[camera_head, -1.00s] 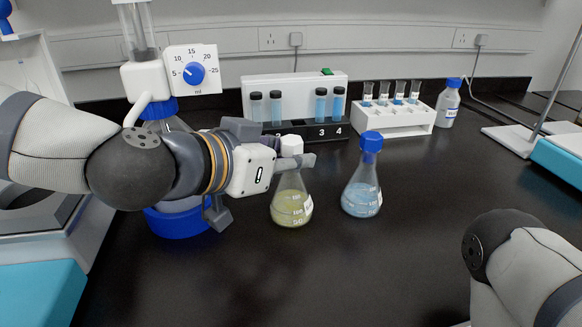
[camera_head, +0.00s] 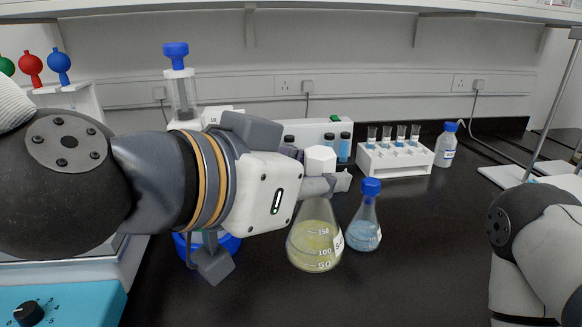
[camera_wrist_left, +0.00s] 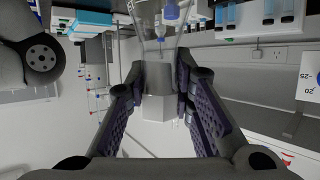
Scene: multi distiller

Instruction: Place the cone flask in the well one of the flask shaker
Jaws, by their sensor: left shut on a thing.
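A cone flask (camera_head: 314,244) with pale yellow liquid and a white cap (camera_head: 320,159) is upright at the middle of the head view. My left gripper (camera_head: 328,184) is shut on it at the cap and neck. The flask appears held above the bench, but its clearance is hard to judge. In the left wrist view the white cap (camera_wrist_left: 158,106) sits between the fingers of my left gripper (camera_wrist_left: 158,88). A teal-fronted device (camera_head: 75,303) with a black knob is at lower left; its top is mostly hidden by my arm. I see no marked shaker well. My right gripper is out of view.
A blue-capped flask (camera_head: 364,234) with blue liquid stands just right of the held flask. Behind are a white tube rack (camera_head: 395,160) and a reagent bottle (camera_head: 446,146). The bench centre-right is clear.

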